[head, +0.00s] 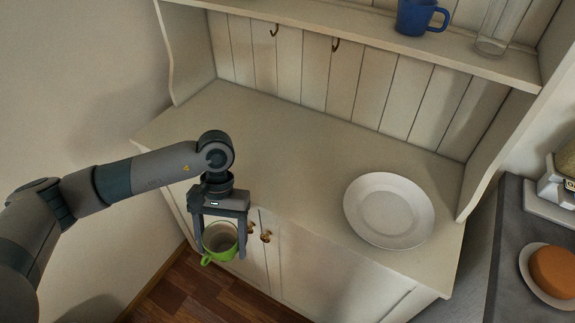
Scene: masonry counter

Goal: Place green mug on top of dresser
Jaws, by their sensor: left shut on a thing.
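My left gripper (220,245) points down in front of the dresser's left front edge. It is shut on the green mug (212,257), with one finger on each side of it. The mug is held upright or nearly so, its opening facing up and its handle toward the lower left. It hangs in the air in front of the cabinet doors. The cream dresser (290,138) has a broad flat top, clear on its left and middle parts. My right gripper is not in view.
A white plate (389,210) lies on the right part of the dresser top. A shelf above holds a blue mug (418,17) and a clear glass (496,26). Hooks hang below the shelf. At right, a dark counter (508,250) holds a plate with an orange-brown item (555,270).

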